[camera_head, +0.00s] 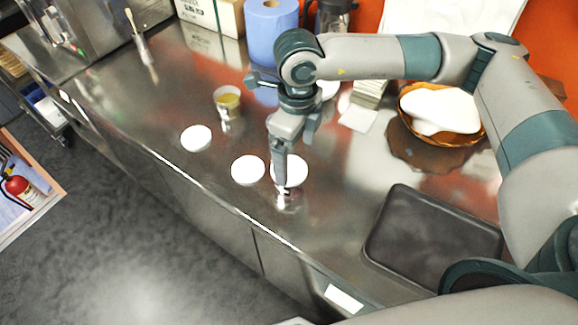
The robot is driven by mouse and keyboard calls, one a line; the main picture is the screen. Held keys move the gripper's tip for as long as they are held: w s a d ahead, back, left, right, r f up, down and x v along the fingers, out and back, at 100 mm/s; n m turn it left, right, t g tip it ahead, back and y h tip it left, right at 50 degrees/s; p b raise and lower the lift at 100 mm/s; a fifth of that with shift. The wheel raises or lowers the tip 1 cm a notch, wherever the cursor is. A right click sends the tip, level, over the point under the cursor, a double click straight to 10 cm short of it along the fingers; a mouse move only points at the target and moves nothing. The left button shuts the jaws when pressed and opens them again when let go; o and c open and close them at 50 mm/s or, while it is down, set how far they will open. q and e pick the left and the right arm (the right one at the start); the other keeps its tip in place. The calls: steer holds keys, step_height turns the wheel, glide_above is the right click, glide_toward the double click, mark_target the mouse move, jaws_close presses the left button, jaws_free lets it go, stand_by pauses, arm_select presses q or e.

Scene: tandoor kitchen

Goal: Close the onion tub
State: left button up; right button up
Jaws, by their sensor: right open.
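My right gripper (281,180) points down over the steel counter (330,215), at the row of flat white discs. It is open; I see no object between its fingers. One white disc (296,171) is directly behind the fingers and partly hidden by them. A second white disc (248,170) lies just left of the gripper, and a third disc (196,138) further left. A small cup with yellowish contents (227,101) stands behind them. I cannot tell which thing is the onion tub or its lid. My left gripper is out of view.
A dark tray (430,240) lies at the right front. A basket with a white cloth (440,108) stands at the back right. A blue paper roll (271,33) and a box (212,14) stand at the back. A brush (141,45) is at the left. The counter's front edge is close.

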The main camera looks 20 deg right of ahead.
mark_target(292, 170)
steer(key=shift+w+a+f+p, duration=0.15)
steer(key=shift+w+f+p, duration=0.1)
steer(key=shift+f+p, duration=0.35)
steer(key=f+p, duration=0.2)
steer(key=shift+w+a+f, duration=0.1)
steer(key=shift+w+f, duration=0.2)
steer(key=shift+f, duration=0.7)
steer(key=c, duration=1.2)
steer(key=shift+o, duration=0.2)
steer(key=shift+r, duration=0.1)
